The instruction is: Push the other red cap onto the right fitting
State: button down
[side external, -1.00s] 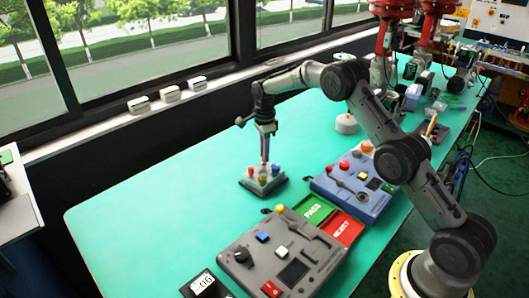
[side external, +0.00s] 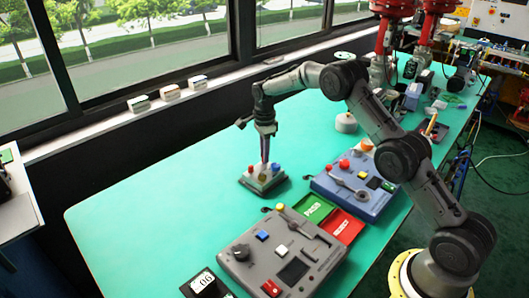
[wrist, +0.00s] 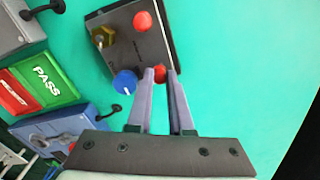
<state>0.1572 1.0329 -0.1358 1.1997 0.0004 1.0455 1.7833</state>
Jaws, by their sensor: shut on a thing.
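A small grey block (side external: 250,184) stands on the green bench, and it fills the top of the wrist view (wrist: 150,45). It carries a red cap (wrist: 142,21), a brass fitting (wrist: 103,36) and a blue knob (wrist: 125,82). My gripper (wrist: 160,72) points down at the block's near edge in the wrist view, beside the blue knob. Its fingers are shut on a second red cap (wrist: 160,75), which shows between the tips. The fingers hide what is under this cap, so I cannot tell how it sits on the fitting.
A blue control box (side external: 340,193) and a grey control box (side external: 245,265) stand nearby. Green PASS (side external: 314,209) and red REJECT (side external: 342,227) trays lie between them. A white round object (side external: 346,124) is farther back. The bench left of the block is clear.

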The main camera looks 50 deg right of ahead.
jog(key=shift+f, duration=0.2)
jog(key=c, duration=0.7)
grip_release()
jog(key=shift+c, duration=0.2)
